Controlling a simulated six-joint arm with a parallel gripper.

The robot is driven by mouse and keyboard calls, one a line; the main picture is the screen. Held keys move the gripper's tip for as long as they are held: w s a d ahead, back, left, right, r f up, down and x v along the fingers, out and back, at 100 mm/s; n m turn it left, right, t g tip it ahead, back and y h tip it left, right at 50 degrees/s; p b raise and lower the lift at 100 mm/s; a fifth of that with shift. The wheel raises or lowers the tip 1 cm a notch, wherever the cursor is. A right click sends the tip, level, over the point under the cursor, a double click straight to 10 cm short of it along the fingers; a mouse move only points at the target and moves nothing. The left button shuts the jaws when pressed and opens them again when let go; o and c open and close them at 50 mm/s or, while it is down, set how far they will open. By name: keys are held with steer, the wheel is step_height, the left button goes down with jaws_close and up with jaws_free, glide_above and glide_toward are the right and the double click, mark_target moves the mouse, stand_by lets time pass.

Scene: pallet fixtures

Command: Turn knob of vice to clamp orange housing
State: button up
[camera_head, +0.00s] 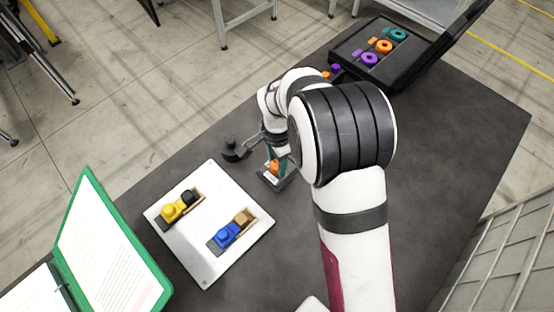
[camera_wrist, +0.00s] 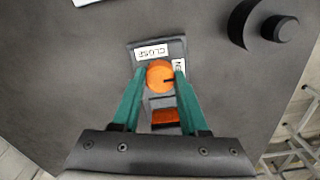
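The vice (camera_head: 268,181) is a small dark grey fixture on the table, partly covered by my arm in the head view. In the wrist view, the vice (camera_wrist: 149,101) carries a round orange knob (camera_wrist: 158,77) with a dark pointer line directed right. A "CLOSE" label lies beyond the knob; a second label at its right is partly hidden. The orange housing (camera_wrist: 165,118) sits nearer my wrist, between my fingers in the picture. My gripper (camera_wrist: 160,74) points down with its two green fingertips either side of the knob. Whether they press on it is unclear.
A dark round part (camera_head: 236,149) stands left of the vice. A white plate (camera_head: 196,258) holds yellow and blue parts in two fixtures. An open black case (camera_head: 349,62) with coloured rings is at the back. A green-framed board (camera_head: 85,205) is at left. The table right of my arm is bare.

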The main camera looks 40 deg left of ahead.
jaws_close()
steer(key=shift+n, duration=0.3)
steer(key=n, duration=0.3)
steer(key=shift+n, duration=0.4)
steer(key=n, duration=0.3)
steer(key=shift+n, duration=0.3)
steer(key=n, duration=0.5)
steer(key=shift+n, duration=2.4)
